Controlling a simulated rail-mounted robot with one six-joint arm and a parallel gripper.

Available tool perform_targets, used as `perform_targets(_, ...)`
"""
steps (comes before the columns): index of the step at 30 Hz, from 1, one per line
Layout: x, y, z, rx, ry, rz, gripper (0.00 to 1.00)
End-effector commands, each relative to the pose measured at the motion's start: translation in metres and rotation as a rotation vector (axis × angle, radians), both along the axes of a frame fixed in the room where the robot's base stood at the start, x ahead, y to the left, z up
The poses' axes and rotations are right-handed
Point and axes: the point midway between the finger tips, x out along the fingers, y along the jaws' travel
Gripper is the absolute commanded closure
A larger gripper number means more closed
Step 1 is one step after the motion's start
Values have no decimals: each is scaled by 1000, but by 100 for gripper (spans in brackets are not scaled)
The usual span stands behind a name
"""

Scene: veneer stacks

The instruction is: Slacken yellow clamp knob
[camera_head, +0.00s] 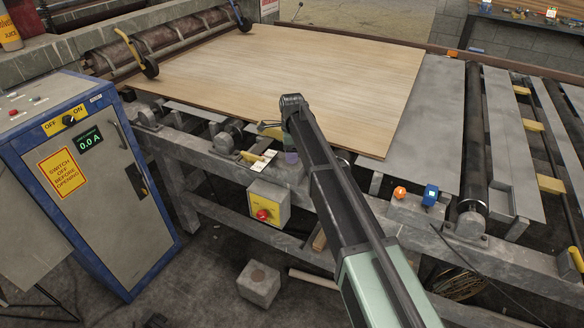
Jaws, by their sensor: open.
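My arm comes in from the lower right and bends down at its dark elbow over the front edge of the machine table. My gripper (264,160) is small in view at the front rail, with two pale finger pads apart; it is open. A yellow piece (249,157) shows just left of the fingers, partly covered; I cannot tell whether it is the clamp knob or whether the fingers touch it. An orange knob (400,193) and a blue knob (430,195) stand on the rail to the right of my arm.
A wood veneer sheet (290,65) covers the table behind my gripper. A yellow box with a red button (267,204) hangs below the rail. A blue-edged cabinet (105,200) reading 0.0 A stands left. A concrete block (258,283) lies on the floor.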

Motion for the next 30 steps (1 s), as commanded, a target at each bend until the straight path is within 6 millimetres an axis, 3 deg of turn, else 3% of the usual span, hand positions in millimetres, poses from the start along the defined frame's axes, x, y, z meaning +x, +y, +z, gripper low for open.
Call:
perform_targets(1,0,0,-14,0,0,0,39)
perform_targets(2,0,0,-16,0,0,0,39)
perform_targets(10,0,0,-13,0,0,0,39)
perform_targets(20,0,0,-13,0,0,0,88)
perform_targets(30,0,0,-13,0,0,41,88)
